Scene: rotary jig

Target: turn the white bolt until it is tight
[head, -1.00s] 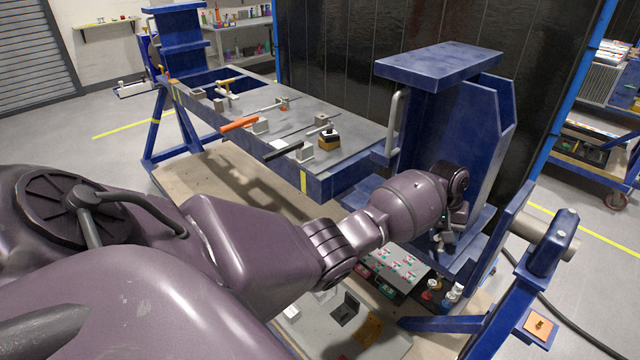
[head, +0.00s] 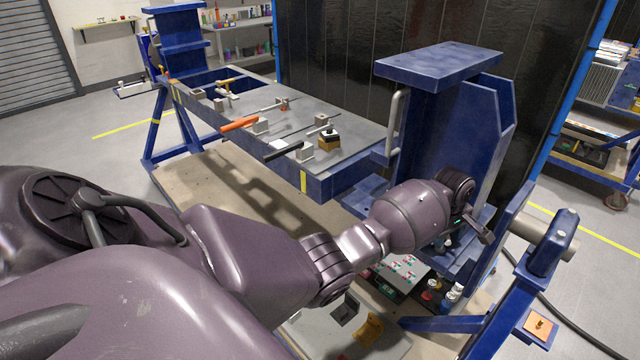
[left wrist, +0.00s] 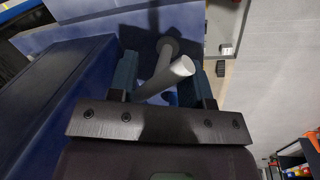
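In the left wrist view the white bolt (left wrist: 180,67) shows as a pale round bar end. A grey rod behind it runs up to a round collar at the blue jig's face. My left gripper (left wrist: 163,60) has its two dark fingers wide apart, one on each side of the bolt. I cannot tell whether either finger touches it. In the head view my left gripper (head: 482,232) is at the blue upright (head: 490,130) of the rotary jig, largely behind my wrist. The bolt cannot be made out there. My right gripper is not in view.
The jig's grey table plate (head: 300,125) carries clamps with an orange handle (head: 240,123) and a black handle (head: 283,149). A blue slanted frame (head: 520,280) stands close right of my left gripper. Bottles (head: 450,296) and boxes sit below. The floor behind the jig's left side is open.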

